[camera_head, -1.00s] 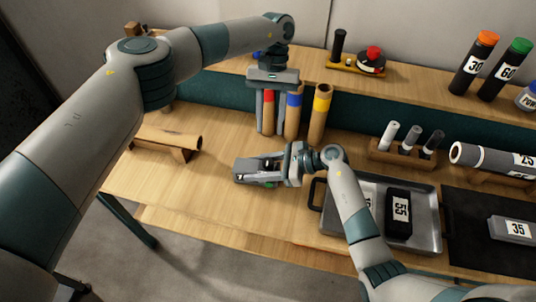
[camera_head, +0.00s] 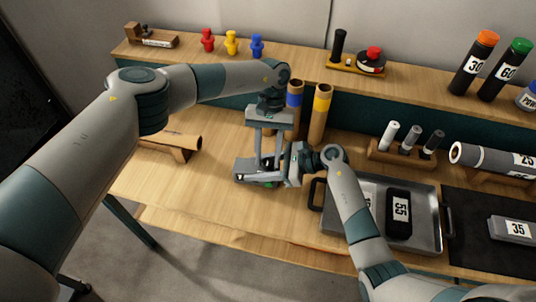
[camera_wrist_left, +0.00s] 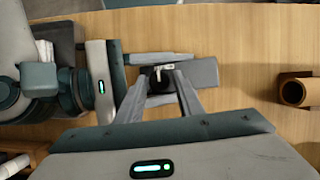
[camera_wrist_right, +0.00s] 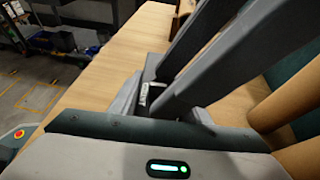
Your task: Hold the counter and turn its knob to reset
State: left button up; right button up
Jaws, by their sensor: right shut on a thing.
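The counter (camera_head: 243,168) is a small grey box with a dark part and a white marking, low over the front of the bench. My right gripper (camera_head: 272,172) is shut on it from the right. The counter also shows in the left wrist view (camera_wrist_left: 205,72), and partly in the right wrist view (camera_wrist_right: 150,92). My left gripper (camera_head: 267,160) points down from above, with its two fingers apart over the counter. In the left wrist view a small dark part with a white piece, perhaps the knob (camera_wrist_left: 158,72), lies between its fingertips. Contact cannot be told.
A metal tray (camera_head: 322,224) with a dark item labelled 55 lies to the right. Cardboard tubes (camera_head: 318,115) with coloured bands stand behind the grippers. A brown roll (camera_head: 178,140) on a stand is at left. Bare bench lies in front (camera_head: 190,205).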

pick_arm(q)
jog(key=c, duration=0.8)
jog(key=shift+o, duration=0.2)
jog(key=shift+a+n+h, duration=0.1)
jog(key=shift+n+h, duration=0.5)
jog(key=shift+n, duration=0.9)
jog(key=o, duration=0.8)
jog(key=shift+c, duration=0.2)
jog(key=shift+r, duration=0.15)
